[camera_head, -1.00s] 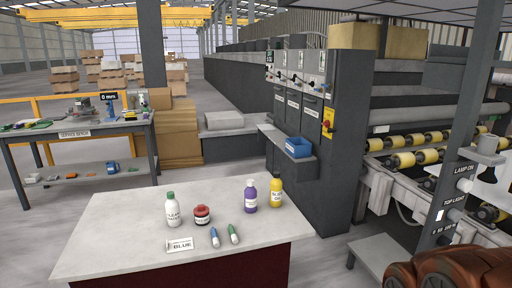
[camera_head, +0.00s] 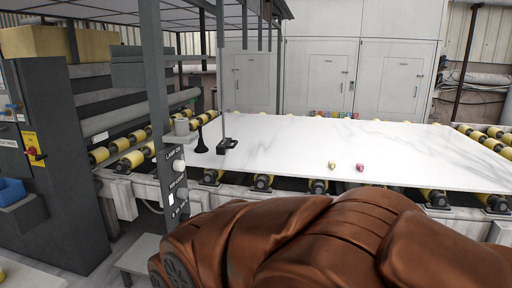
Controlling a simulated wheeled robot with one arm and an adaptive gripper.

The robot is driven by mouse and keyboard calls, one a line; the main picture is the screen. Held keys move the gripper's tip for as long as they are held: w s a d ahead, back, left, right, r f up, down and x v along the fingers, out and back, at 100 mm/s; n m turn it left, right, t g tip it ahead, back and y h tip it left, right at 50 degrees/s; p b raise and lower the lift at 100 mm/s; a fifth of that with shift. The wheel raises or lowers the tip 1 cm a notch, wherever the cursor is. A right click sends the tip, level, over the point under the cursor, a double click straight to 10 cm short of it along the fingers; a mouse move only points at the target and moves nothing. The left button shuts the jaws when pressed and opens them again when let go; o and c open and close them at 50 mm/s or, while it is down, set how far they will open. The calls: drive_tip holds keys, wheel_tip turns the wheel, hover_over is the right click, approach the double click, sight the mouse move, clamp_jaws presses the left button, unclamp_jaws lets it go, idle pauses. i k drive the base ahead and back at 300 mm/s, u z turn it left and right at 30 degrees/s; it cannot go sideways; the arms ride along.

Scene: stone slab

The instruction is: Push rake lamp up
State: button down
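A grey post (camera_head: 157,80) stands left of centre. It carries a sign starting "LAMP" (camera_head: 176,154), partly cut by the view angle, and a white switch (camera_head: 170,200) below. A grey cup-shaped part (camera_head: 182,128) sits on a bracket by the post. A black cone-shaped part (camera_head: 201,138) is just right of it. A dark low fixture on a thin upright (camera_head: 228,144) stands at the left edge of the pale slab (camera_head: 300,150). I cannot tell which of these is the rake lamp. My gripper is not visible; a large brown shape fills the lower foreground.
The slab lies on yellow rollers (camera_head: 130,160) of a conveyor. Two small coloured items (camera_head: 332,165) lie on the slab, and several more stand along its far edge. A dark control cabinet (camera_head: 60,160) is at the left. A low grey step (camera_head: 138,258) stands below the post.

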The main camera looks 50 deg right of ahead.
sight(222, 148)
drive_tip(key=z, duration=2.05)
drive_tip(key=i, duration=2.35)
drive_tip(key=u, duration=1.4)
drive_tip(key=i, duration=0.65)
drive_tip(key=u, duration=0.6)
